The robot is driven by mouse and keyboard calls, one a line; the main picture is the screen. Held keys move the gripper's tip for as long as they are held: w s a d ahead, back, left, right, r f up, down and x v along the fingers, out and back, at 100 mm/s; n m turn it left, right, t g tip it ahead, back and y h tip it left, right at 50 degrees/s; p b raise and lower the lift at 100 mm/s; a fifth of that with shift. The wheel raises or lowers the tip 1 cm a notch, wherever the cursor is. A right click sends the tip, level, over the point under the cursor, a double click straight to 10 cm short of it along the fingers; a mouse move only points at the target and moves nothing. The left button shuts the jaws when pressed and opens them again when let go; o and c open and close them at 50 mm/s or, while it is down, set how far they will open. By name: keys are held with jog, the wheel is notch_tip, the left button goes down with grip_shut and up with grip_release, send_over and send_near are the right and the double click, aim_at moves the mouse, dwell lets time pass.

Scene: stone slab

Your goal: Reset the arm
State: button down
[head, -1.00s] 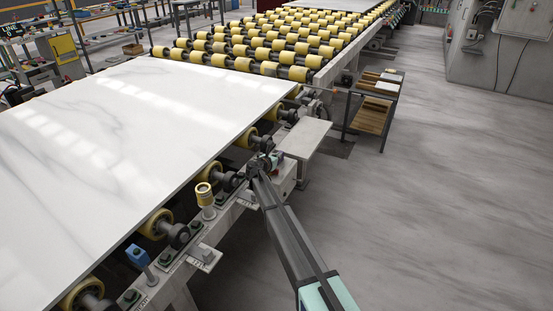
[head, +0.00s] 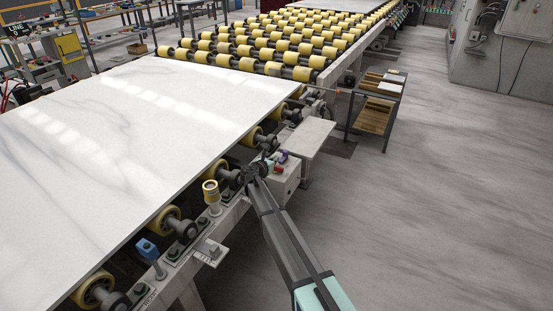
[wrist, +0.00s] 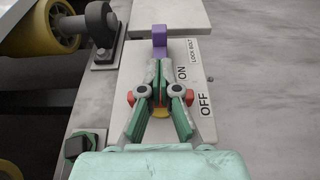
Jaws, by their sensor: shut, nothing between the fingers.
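My gripper (wrist: 160,68) is in the wrist view, green and grey with red joints. Its two fingers meet at the tips with nothing between them. It is over a pale box marked ON, OFF and LOCK BOLT (wrist: 196,68). A purple lever (wrist: 160,36) on the box shows just beyond the fingertips; I cannot tell whether they touch. In the head view my arm reaches up from the bottom right to beside the conveyor, and the fingers are too small to make out. The box (head: 284,182) and its purple part (head: 283,157) show just right of the arm's end.
A white stone slab (head: 140,130) lies on the roller conveyor to the left. A yellow-topped post (head: 210,191) and a blue sensor (head: 147,250) stand along its edge. A small shelf cart (head: 378,105) stands farther back. The floor at right is clear.

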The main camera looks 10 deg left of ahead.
jog(key=shift+v, duration=0.9)
